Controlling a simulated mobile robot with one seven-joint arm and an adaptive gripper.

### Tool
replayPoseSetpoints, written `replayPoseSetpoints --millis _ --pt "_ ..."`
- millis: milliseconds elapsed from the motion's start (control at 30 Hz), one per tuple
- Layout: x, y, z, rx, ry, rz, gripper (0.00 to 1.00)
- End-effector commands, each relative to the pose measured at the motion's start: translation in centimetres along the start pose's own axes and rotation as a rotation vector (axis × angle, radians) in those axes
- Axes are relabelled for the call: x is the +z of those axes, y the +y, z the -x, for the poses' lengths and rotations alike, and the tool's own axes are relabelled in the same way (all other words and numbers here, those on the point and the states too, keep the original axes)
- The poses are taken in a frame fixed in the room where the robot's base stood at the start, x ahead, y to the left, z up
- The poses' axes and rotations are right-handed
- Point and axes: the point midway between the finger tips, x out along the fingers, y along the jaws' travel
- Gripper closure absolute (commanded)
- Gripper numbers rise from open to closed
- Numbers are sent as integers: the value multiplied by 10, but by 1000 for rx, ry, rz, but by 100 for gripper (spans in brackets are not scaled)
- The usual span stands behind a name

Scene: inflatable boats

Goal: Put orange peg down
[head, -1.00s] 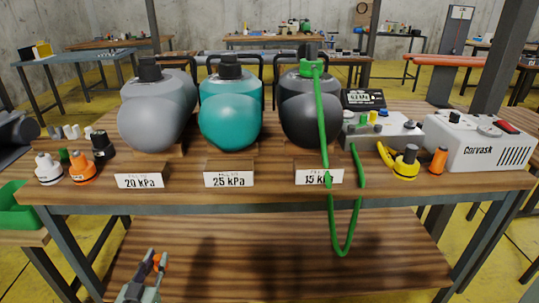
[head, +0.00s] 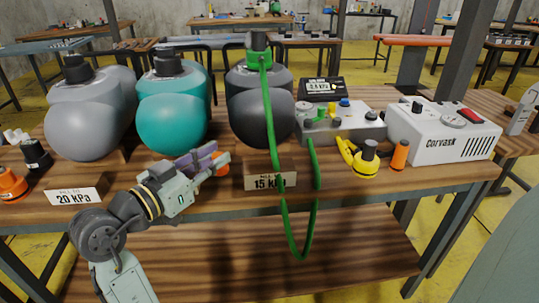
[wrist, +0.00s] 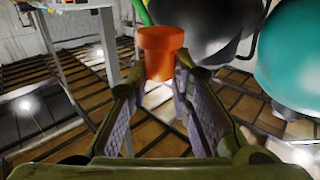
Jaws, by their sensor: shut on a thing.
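My gripper (head: 212,160) is shut on an orange peg (head: 221,165), in front of the 25 kPa boat and near the bench's front edge. In the wrist view the orange peg (wrist: 160,50) sits between the tips of the two fingers. I see no surface touching the peg, though its underside is not clear to me. A second small orange peg (head: 399,155) stands on the bench top, to the right of a yellow-and-black fitting (head: 366,160).
The wooden bench (head: 345,181) carries a grey boat (head: 90,125), a teal boat (head: 170,120) and a black boat (head: 258,115). A green hose (head: 291,230) hangs over the front edge. The grey control box (head: 345,125) and white Corvask pump (head: 440,135) stand right. An orange fitting (head: 10,186) stands left.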

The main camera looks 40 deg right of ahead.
Motion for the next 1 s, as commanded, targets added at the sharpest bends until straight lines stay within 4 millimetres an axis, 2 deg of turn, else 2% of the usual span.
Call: replayPoseSetpoints --millis 33,200,400,733,833,1000 --pt "-1 5 -14 7 -2 4 99" --pt "3 14 -59 7 -2 4 99" --pt "8 23 -104 4 -2 2 99" --pt "12 31 -138 4 -2 2 99" --pt "33 28 -134 -1 -4 7 99" --pt "48 28 -134 -1 0 2 99"
